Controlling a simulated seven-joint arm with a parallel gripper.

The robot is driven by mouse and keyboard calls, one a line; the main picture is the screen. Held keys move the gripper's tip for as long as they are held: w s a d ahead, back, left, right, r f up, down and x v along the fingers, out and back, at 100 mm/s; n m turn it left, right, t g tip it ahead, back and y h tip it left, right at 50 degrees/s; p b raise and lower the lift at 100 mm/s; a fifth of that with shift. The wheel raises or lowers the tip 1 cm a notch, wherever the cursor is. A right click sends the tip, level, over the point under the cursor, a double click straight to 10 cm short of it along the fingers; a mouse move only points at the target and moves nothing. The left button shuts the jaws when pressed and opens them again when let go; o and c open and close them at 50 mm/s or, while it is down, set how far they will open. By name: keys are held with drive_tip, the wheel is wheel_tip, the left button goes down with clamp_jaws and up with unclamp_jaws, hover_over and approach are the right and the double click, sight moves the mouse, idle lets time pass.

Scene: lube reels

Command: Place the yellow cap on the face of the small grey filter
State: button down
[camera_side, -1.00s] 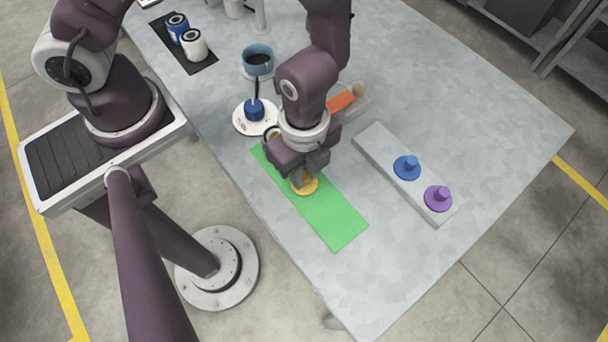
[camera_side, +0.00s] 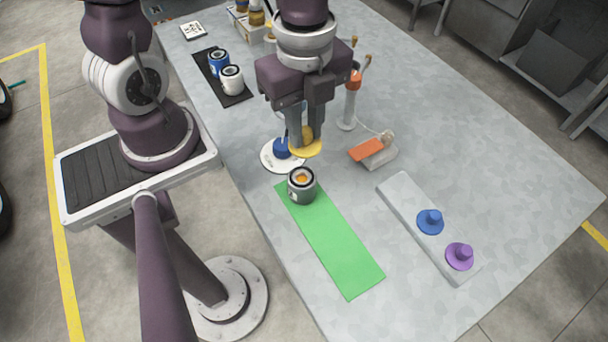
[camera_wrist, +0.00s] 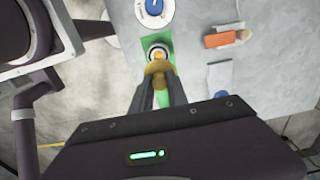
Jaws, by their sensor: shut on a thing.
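My gripper (camera_side: 306,138) is shut on the yellow cap (camera_side: 305,149) and holds it in the air. In the side view the cap shows above and behind the small grey filter. The small grey filter (camera_side: 301,187) stands upright at the far end of the green mat (camera_side: 335,246), its open top face showing an orange-yellow centre. In the wrist view the yellow cap (camera_wrist: 158,68) is at the fingertips, and the filter (camera_wrist: 157,51) shows just beyond it, partly hidden by the cap.
A white disc with a blue part (camera_side: 282,149) lies behind the filter. A grey strip (camera_side: 404,193) holds a blue cap (camera_side: 430,220) and a purple cap (camera_side: 459,256). An orange block (camera_side: 366,149) lies to the right. Blue and white cans stand on a black mat (camera_side: 235,97).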

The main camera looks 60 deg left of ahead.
drive_tip(key=shift+s+a, duration=0.1)
drive_tip(key=shift+a, duration=0.2)
wheel_tip(320, 180, down, 10)
drive_tip(key=shift+a+r, duration=0.1)
drive_tip(key=shift+r, duration=0.05)
drive_tip(key=c, duration=1.3)
unclamp_jaws()
